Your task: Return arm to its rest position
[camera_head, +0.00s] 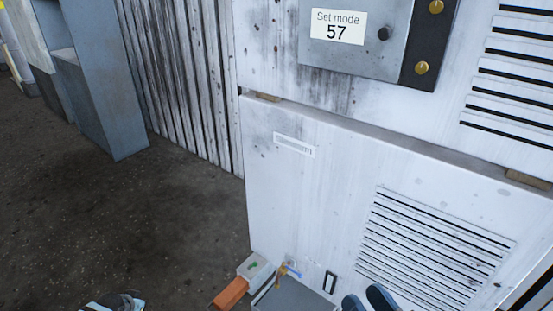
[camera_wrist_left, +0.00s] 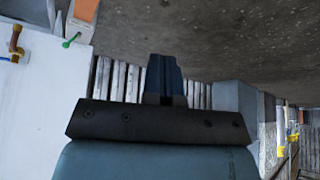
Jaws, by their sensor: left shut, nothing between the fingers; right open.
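My left gripper (camera_wrist_left: 163,80) shows in the left wrist view, its dark blue fingers together with nothing between them. Grey floor and ribbed wall lie beyond it. In the head view only a small part of what looks like my left arm shows at the bottom edge, left of centre. My right gripper (camera_head: 368,299) shows at the bottom edge of the head view, two dark blue fingertips apart and empty, in front of the white housing (camera_head: 330,185). The rest of both arms is out of view.
A grey panel (camera_head: 350,62) reads "Set mode 57", beside a dark strip with brass knobs (camera_head: 421,67). Low at the housing are an orange block (camera_head: 230,293), a white box (camera_head: 256,268) and a grey box (camera_head: 294,298). A blue-grey cabinet (camera_head: 104,95) stands left; the floor (camera_head: 150,210) between is clear.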

